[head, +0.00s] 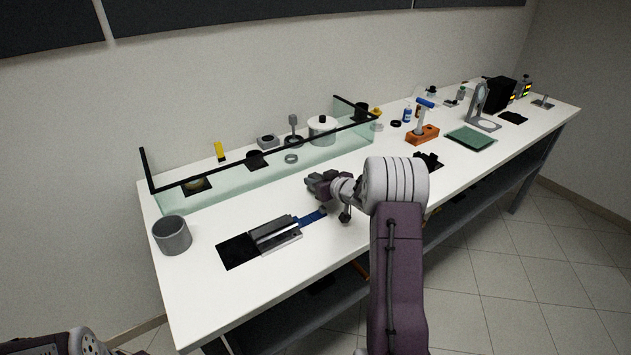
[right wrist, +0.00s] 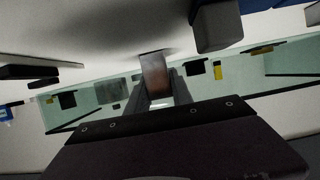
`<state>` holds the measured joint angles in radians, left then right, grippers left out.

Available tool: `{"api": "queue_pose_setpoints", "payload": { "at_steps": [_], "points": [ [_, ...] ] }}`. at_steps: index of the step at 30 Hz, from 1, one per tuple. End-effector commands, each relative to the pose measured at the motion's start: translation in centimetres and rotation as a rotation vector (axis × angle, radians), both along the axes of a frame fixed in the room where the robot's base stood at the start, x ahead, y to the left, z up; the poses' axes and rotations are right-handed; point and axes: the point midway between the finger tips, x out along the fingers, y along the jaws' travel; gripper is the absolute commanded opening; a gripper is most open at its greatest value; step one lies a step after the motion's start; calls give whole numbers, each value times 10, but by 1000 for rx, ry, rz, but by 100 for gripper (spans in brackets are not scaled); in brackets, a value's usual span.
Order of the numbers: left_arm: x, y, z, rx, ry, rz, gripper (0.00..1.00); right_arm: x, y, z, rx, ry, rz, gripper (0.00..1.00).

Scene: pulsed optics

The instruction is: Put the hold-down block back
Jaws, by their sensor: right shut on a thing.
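My right gripper (head: 313,185) is above the white bench, to the right of the metal fixture (head: 275,234) with its blue bar (head: 309,218). In the right wrist view, the gripper (right wrist: 158,85) is shut on a small grey-brown metallic block (right wrist: 154,72), which looks like the hold-down block. The block is hard to make out in the head view. A grey block-shaped end with blue beside it (right wrist: 217,27) shows close to the held block in the right wrist view. Part of my left arm shows at the bottom left, but its gripper is not visible.
A glass screen with a black top rail (head: 262,147) runs along the back of the bench (head: 200,300). A grey cup (head: 172,236) stands left of the black pad (head: 238,250). An orange-based device (head: 422,136) and green mat (head: 470,138) are farther right.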

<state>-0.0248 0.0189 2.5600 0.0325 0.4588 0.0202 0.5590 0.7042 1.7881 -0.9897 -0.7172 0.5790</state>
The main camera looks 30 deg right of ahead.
Motion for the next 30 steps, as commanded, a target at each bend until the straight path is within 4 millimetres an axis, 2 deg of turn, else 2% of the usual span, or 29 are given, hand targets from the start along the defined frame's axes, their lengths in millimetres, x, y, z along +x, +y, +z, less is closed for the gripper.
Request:
{"api": "queue_pose_setpoints", "payload": {
  "at_steps": [1,2,3,4,14,16,27,30],
  "points": [
    [0,0,-1,0,0,0,0,0,0,-1,0,-3,0,0],
    [0,0,-1,0,0,0,0,0,0,-2,1,0,0,35],
    [0,0,-1,0,0,0,0,0,0,-1,0,0,0,47],
    [0,0,-1,0,0,0,0,0,0,-1,0,0,0,49],
    [0,0,2,0,0,0,0,0,0,3,-1,0,0,49],
    [0,0,2,0,0,0,0,-7,-1,5,0,1,-1,49],
    [0,0,15,0,0,0,0,-83,-8,39,0,1,-3,49],
    [0,0,17,0,0,0,0,-99,-8,44,-1,0,-2,49]
  ]
}}
